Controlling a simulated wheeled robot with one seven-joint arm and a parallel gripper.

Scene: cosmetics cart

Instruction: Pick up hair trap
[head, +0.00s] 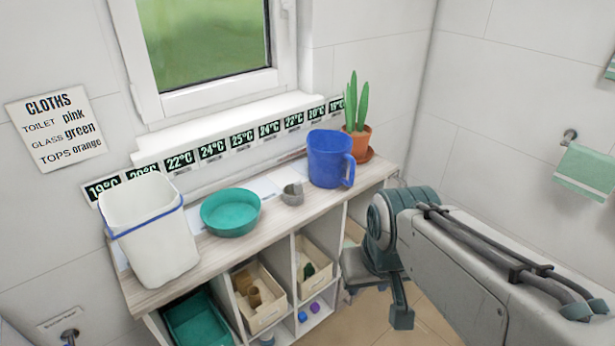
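A small grey round piece with a raised tab (292,195) sits on the wooden shelf top, between the teal bowl and the blue jug. It looks like the hair trap, though it is too small to be sure. My gripper (375,302) is at the right, beyond the shelf's right end and below its top. It points downward and is well apart from the grey piece. Its two fingers are spread, with floor showing between them, and it holds nothing.
On the shelf top (155,297) stand a white bin (150,240), a teal bowl (230,213), a blue jug (329,160) and a potted cactus (357,140). Cubbies below hold a green tray (197,325) and boxes (262,318). A windowsill is behind.

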